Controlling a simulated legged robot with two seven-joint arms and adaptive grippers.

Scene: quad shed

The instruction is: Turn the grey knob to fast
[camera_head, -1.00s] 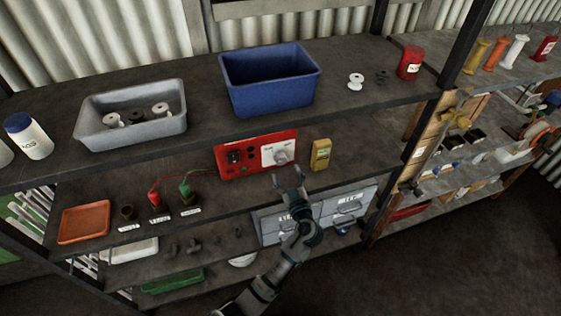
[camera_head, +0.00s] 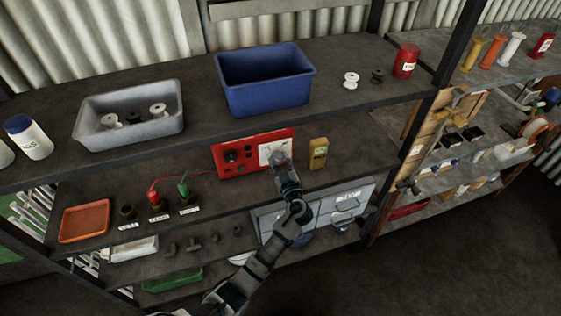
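The red control panel (camera_head: 230,168) stands on the middle shelf, with dark sockets or switches on its left part. Its white dial plate (camera_head: 265,149) is at the right end. My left gripper (camera_head: 281,161) is in front of the plate, right at the grey knob, and covers most of it. I cannot tell whether the fingers touch the knob or how far they are closed. The knob's pointing direction and most of the plate's lettering are hidden or too small to read. My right gripper is not in view.
A yellow meter-like box (camera_head: 318,153) stands close to the panel's right. Red and green clips (camera_head: 184,189) with cables sit at its left. The upper shelf, with a blue bin (camera_head: 264,88), overhangs the panel. Grey drawers (camera_head: 340,205) are below.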

